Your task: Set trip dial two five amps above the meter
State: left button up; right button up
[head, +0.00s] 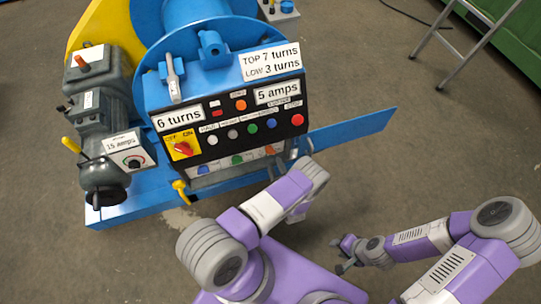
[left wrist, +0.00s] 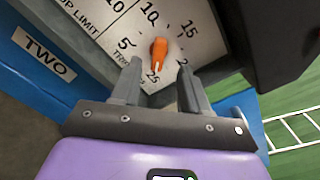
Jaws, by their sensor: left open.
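In the left wrist view an orange dial knob (left wrist: 159,47) stands on a pale plate (left wrist: 112,22) marked 5, 10, 15 and 25, with partly hidden "TRIP" lettering. Its narrow end appears to face 25. A blue face beside it bears a "TWO" label (left wrist: 43,51). My left gripper (left wrist: 160,64) is open, its fingertips close to either side of the knob's lower end; contact is unclear. In the head view the left gripper is mostly hidden behind its wrist at the panel's lower right. My right gripper (head: 339,255) looks open and empty.
A motor at left carries a box labelled "15 amps" (head: 123,144) with a red-pointer dial. The panel also has a "6 turns" readout (head: 179,117), buttons and a red switch (head: 184,148). A yellow-handled lever (head: 180,187) sticks out below. Floor at right is clear up to a ladder (head: 470,45).

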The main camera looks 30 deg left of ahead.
aim_at(270, 153)
pick_arm(q)
jog(key=b+x, duration=0.1)
jog(key=x, duration=0.5)
jog(key=shift+w+a, duration=0.1)
jog(key=shift+a, duration=0.1)
jog(key=shift+c, duration=0.2)
grip_shut()
